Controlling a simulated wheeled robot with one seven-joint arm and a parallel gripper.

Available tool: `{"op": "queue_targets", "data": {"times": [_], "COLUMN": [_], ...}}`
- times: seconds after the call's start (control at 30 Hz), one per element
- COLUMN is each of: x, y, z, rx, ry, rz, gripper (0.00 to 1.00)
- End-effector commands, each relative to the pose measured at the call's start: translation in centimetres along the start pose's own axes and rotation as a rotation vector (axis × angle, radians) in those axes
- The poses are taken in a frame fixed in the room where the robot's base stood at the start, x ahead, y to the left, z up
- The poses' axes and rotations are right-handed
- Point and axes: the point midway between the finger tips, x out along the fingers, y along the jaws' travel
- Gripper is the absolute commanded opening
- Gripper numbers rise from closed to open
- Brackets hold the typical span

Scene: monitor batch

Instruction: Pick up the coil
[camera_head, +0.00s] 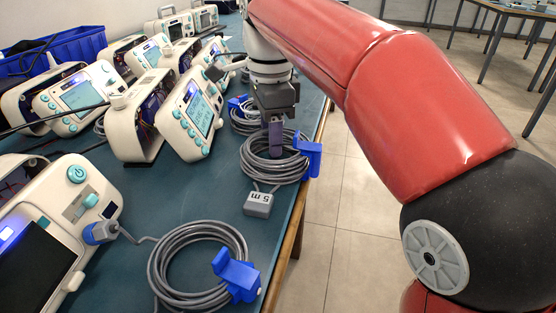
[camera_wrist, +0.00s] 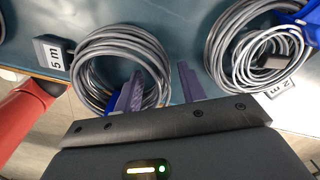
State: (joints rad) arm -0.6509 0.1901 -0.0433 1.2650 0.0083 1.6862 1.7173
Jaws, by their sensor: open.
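Several grey cable coils with blue clips lie on the teal tabletop. The middle coil (camera_head: 258,172), with a grey "5 m" block (camera_head: 258,204), lies under my gripper (camera_head: 275,148). In the wrist view this coil (camera_wrist: 92,62) is at the left, its "5 m" block (camera_wrist: 53,54) beside it. My gripper (camera_wrist: 160,72) is open and empty; one finger overlaps the coil's right side, the other is over the gap beside it. I cannot tell whether they touch the cable. A second coil (camera_wrist: 222,45) with a "2 m" tag (camera_wrist: 281,88) is at the right. A nearer coil (camera_head: 163,262) lies at the front.
White monitors (camera_head: 190,115) crowd the table's left side. The front monitor (camera_head: 35,250) has a grey plug connected by cable toward the front coil. A blue bin (camera_head: 75,45) stands at the back left. The table's wooden edge (camera_head: 296,225) runs close right of the coils.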

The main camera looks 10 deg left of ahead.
Motion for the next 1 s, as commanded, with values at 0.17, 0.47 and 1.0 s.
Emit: {"op": "queue_targets", "data": {"times": [0.17,0.47,1.0], "x": [0.0,-0.1,-5.7], "y": [0.0,0.0,-0.1], "z": [0.0,0.0,0.0], "rx": [0.000,0.000,0.000], "ry": [0.000,0.000,0.000], "rz": [0.000,0.000,-0.003], "gripper": [0.22,0.00,0.00]}}
